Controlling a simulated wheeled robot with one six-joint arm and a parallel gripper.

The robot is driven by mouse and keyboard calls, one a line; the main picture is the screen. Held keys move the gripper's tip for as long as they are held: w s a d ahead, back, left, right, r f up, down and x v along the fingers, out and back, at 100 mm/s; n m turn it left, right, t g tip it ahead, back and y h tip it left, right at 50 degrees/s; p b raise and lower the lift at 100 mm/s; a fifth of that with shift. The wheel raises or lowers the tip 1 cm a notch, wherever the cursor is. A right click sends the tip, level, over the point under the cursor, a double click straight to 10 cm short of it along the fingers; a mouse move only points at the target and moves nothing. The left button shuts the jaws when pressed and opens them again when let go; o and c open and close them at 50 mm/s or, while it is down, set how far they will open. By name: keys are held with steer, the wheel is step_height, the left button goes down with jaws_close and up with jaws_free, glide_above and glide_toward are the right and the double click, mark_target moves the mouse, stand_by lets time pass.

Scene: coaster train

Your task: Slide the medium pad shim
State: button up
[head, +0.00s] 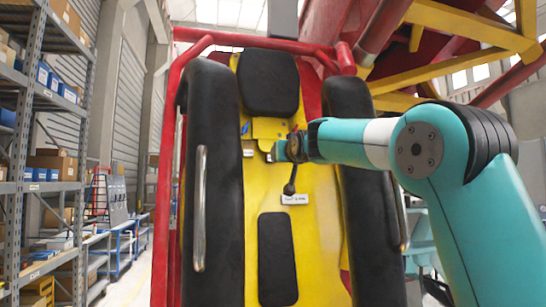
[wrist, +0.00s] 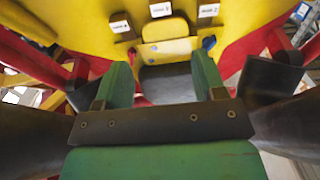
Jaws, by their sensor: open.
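In the wrist view, a row of three small white labels sits on the yellow panel (wrist: 245,20). Their print is too blurred to read surely. A yellow tab (wrist: 165,28) lies under the middle label (wrist: 160,9), with darker blocks under the left label (wrist: 120,26) and right label (wrist: 208,10). I cannot tell which is the medium pad shim. My gripper (wrist: 161,62) is open, its two green fingers apart with nothing between them, pointing toward the tab. In the head view my gripper (head: 274,152) is at the yellow seat back, and its fingertips are hard to make out.
The yellow seat back (head: 316,215) has black pads (head: 277,258) and a black lever (head: 290,181) above a label (head: 295,199). Black side bolsters (head: 212,190) with metal handles and a red frame (head: 166,210) flank it. Shelving (head: 38,150) stands at left.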

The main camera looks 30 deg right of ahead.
steer(key=p, duration=1)
glide_toward(271, 170)
steer(key=w+d+r, duration=0.2)
steer(key=w+r, duration=0.2)
steer(key=w, duration=0.2)
steer(key=shift+w+d+f, duration=0.1)
steer(key=shift+w, duration=0.5)
jaws_close()
steer(key=f+b, duration=0.4)
steer(key=shift+s, duration=0.35)
jaws_free()
steer(key=shift+r, duration=0.1)
steer(key=shift+s, duration=0.15)
